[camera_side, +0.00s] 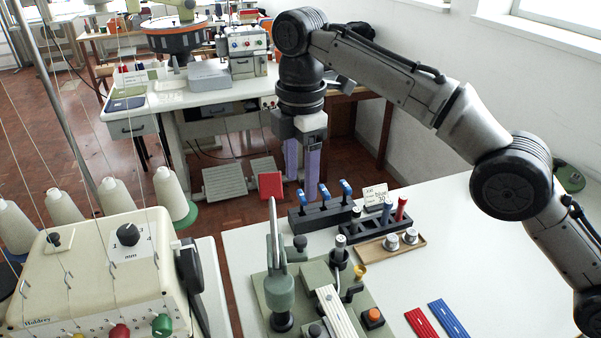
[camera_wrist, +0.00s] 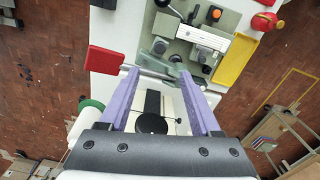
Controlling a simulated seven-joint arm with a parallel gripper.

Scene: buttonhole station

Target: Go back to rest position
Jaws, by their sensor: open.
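My gripper (camera_side: 301,174) hangs from my arm near the top middle of the side view, with its two purple fingers pointing down. The fingers are apart and nothing is between them. In the wrist view, my gripper (camera_wrist: 158,73) also shows open and empty, with the green-grey buttonhole press (camera_wrist: 185,35) beyond its fingertips. In the side view, a black rack with blue-topped tools (camera_side: 322,214) stands just below the fingertips in the picture; the exact gap cannot be told.
A red panel (camera_side: 270,186) appears left of my fingers. The press (camera_side: 280,293) stands on the white table (camera_side: 450,240), near a wooden tray with metal spools (camera_side: 392,246). Red (camera_side: 421,322) and blue (camera_side: 448,318) strips lie at the front. The right of the table is mostly clear.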

